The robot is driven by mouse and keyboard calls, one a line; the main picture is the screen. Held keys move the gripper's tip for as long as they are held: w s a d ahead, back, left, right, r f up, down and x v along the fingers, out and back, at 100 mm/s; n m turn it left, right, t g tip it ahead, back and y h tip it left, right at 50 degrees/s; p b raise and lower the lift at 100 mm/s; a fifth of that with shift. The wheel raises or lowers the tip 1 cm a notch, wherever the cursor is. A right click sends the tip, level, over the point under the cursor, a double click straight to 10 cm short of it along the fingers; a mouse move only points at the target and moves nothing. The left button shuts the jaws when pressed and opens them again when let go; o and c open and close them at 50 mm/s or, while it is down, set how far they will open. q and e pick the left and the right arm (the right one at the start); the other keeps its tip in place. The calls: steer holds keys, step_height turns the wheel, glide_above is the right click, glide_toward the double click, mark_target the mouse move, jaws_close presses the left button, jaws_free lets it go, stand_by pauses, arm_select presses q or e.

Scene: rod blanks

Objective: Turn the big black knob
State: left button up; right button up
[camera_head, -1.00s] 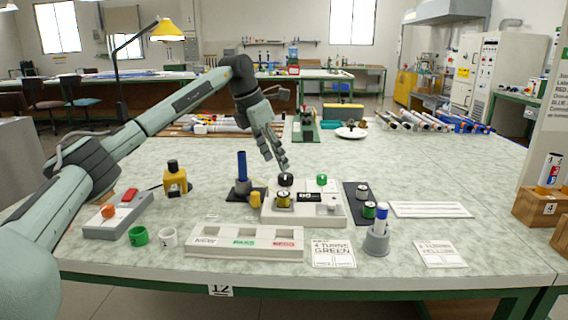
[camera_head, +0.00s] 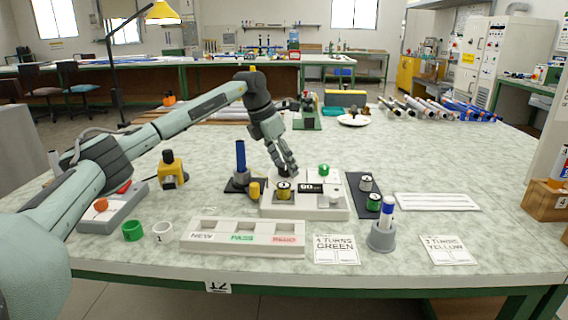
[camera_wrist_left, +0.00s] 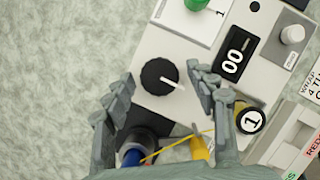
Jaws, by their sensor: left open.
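The big black knob (camera_wrist_left: 160,77) is round with a white pointer line and sits on a corner of the white device (camera_wrist_left: 148,45). In the left wrist view it lies between and just beyond my open left gripper's fingers (camera_wrist_left: 163,92), with no clear contact. In the head view my left gripper (camera_head: 286,168) points down over the back left of the device (camera_head: 268,210) and mostly hides the knob. The device also carries a display (camera_wrist_left: 236,52) reading 00, a green knob (camera_head: 323,170) and a yellow-and-black spool marked 1 (camera_wrist_left: 249,119). My right gripper is out of view.
A blue rod (camera_head: 241,155) stands in a holder left of the device, with a small yellow piece (camera_head: 254,190) beside it. A sorting tray (camera_head: 243,250) lies in front.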

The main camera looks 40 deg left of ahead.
arm_select(q)
steer(key=c, duration=1.2)
